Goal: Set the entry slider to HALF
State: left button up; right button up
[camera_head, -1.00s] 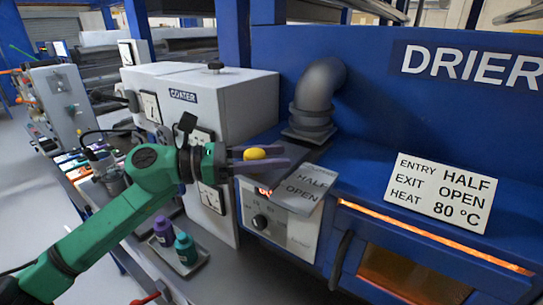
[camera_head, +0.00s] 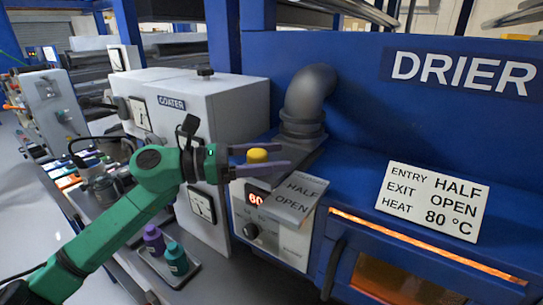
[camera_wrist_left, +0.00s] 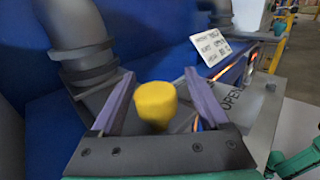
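The entry slider's yellow knob (camera_head: 257,155) stands on the drier's left part, beside a grey plate (camera_head: 297,197) lettered HALF and OPEN. My left gripper (camera_head: 281,157) has one finger on each side of the knob. In the left wrist view, the knob (camera_wrist_left: 155,104) sits between the two purple fingers, with a gap visible on both sides, so the gripper is open around it. The slider's slot and exact position are hidden by the fingers. A white card (camera_head: 434,201) reads ENTRY HALF, EXIT OPEN, HEAT 80 °C.
A red display (camera_head: 254,198) reading 60 and a dark dial (camera_head: 251,231) are below the gripper. A grey duct pipe (camera_head: 308,100) rises behind it. The coater cabinet (camera_head: 225,110) stands left. Purple and teal bottles (camera_head: 176,258) stand on a tray at the lower left.

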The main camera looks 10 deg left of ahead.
pick_arm(q)
jog(key=shift+w+d+f, duration=0.15)
jog(key=shift+w+d, duration=0.05)
jog(key=shift+w, duration=0.15)
jog(key=shift+s+a+f+b, duration=0.1)
jog(key=shift+s+a+b, duration=0.15)
jog(key=shift+a+b, duration=0.15)
jog(key=b+v, duration=0.8)
jog(key=v, duration=0.6)
